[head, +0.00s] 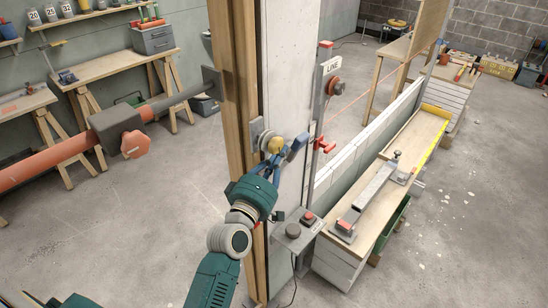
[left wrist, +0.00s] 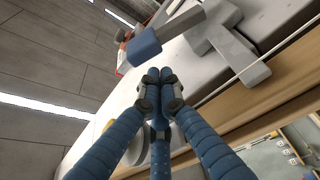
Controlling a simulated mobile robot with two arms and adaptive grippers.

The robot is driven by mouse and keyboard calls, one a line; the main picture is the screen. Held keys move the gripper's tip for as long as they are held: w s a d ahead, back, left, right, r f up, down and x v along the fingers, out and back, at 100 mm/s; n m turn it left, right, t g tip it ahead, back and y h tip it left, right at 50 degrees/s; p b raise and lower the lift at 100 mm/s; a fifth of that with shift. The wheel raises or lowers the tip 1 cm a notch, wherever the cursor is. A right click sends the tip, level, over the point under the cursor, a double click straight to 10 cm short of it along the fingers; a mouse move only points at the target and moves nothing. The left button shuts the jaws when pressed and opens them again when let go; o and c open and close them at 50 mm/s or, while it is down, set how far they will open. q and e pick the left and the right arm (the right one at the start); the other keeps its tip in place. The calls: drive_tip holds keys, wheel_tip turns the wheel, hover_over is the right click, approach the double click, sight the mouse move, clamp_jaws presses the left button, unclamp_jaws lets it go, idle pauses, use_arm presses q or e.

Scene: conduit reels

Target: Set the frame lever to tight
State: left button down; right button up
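In the left wrist view a grey lever bar with a blue block end (left wrist: 145,44) stands out from the pale frame, just beyond my fingertips. A grey cross-shaped metal piece (left wrist: 222,42) lies beside it. My left gripper (left wrist: 158,84) has its blue fingers drawn together, with nothing seen between them and a gap to the lever. In the head view the left gripper (head: 276,163) is at the wood and pale post, near a yellow knob (head: 275,144). The lever's blue end is hard to separate from my blue fingers there. My right gripper is out of view.
A steel post with a LINE sign (head: 331,66) and a red handle (head: 325,145) stands close right. A button box (head: 298,229) is below. An orange pipe (head: 55,158) crosses at left. A long bench (head: 384,207) stands right. The floor between is mostly clear.

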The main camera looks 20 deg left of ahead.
sight(294, 147)
use_arm(q)
drive_tip(key=shift+w+r+p, duration=0.15)
drive_tip(key=shift+w+p, duration=0.05)
drive_tip(key=shift+w, duration=0.8)
drive_tip(key=shift+w+r+p, duration=0.1)
drive_tip(key=shift+w+p, duration=0.05)
drive_tip(key=shift+w, duration=0.85)
drive_tip(key=shift+d, duration=0.1)
drive_tip(key=m+b, duration=0.1)
drive_tip(key=d+m+b, duration=0.1)
drive_tip(key=s+d+f+m+t+h+b, duration=0.1)
drive_tip(key=m, duration=0.1)
drive_tip(key=shift+d+f+b, duration=0.1)
drive_tip(key=shift+d+b, duration=0.1)
drive_tip(key=shift+b, duration=0.15)
drive_tip(key=s+d+f+m+h+b, duration=0.1)
drive_tip(key=d+f+m+h+b, duration=0.3)
drive_tip(key=m, duration=1.1)
drive_tip(key=shift+s+d+f+m+h+b, duration=0.4)
drive_tip(key=shift+f+h+b, duration=0.45)
drive_tip(key=shift+h+b, duration=0.9)
drive_tip(key=shift+f+y, duration=0.1)
drive_tip(key=shift+y, duration=0.15)
drive_tip(key=shift+f, duration=0.1)
